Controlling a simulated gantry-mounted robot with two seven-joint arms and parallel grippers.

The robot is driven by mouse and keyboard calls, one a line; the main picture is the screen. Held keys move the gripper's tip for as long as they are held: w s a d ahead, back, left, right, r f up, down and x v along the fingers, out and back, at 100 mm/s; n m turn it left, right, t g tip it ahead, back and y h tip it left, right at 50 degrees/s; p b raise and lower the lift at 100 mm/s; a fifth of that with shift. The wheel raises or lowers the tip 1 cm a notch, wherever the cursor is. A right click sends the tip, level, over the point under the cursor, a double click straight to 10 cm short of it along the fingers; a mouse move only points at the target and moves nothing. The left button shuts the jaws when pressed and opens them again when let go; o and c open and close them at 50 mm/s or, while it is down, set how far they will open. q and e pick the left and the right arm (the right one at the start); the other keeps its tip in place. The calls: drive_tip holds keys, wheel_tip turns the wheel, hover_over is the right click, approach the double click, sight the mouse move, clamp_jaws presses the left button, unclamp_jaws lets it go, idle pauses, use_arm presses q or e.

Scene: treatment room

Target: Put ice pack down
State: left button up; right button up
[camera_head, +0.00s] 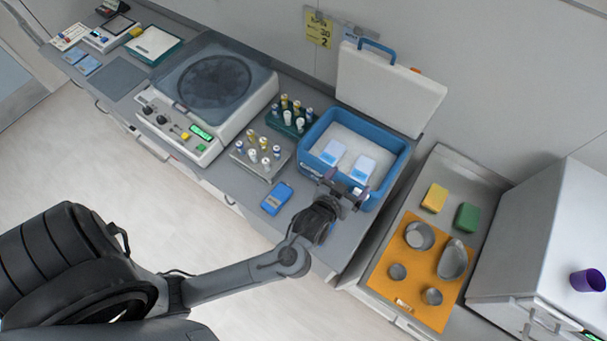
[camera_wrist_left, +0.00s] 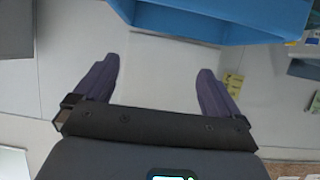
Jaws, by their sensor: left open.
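A blue open cooler box (camera_head: 397,165) stands on the counter, with a pale filling. Two white-and-blue packs, a left one (camera_head: 333,151) and a right one (camera_head: 363,167), lie inside it. A flat blue pack (camera_head: 276,198) lies on the counter to the left of the box's near side. My left gripper (camera_head: 345,187) is open over the near side of the box. In the left wrist view its fingers (camera_wrist_left: 158,68) are spread with a plain pale surface between them and no pack visible there. Blue box (camera_wrist_left: 215,22) shows at that view's top. My right gripper is out of view.
Vial racks (camera_head: 262,158) stand left of the box, beside a centrifuge (camera_head: 205,90). The white lid (camera_head: 387,88) stands upright behind it. An orange mat (camera_head: 411,285) with metal bowls lies right. Bare counter shows between the blue pack and front edge.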

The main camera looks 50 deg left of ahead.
use_arm(q)
drive_tip(key=s+a+m+g+h, duration=0.1)
drive_tip(key=s+g, duration=0.3)
drive_tip(key=s, duration=0.6)
drive_tip(key=s+a+f+m+g+h, duration=0.1)
drive_tip(key=s+a+m+g, duration=0.2)
drive_tip(key=s, duration=0.8)
drive_tip(key=shift+a+g, duration=0.2)
drive_tip(key=shift+g, duration=1)
drive_tip(key=shift+w, duration=0.1)
wheel_tip(320, 180, up, 9)
drive_tip(key=p, duration=0.8)
drive_tip(key=shift+f+p, duration=0.15)
drive_tip(key=shift+p, duration=0.25)
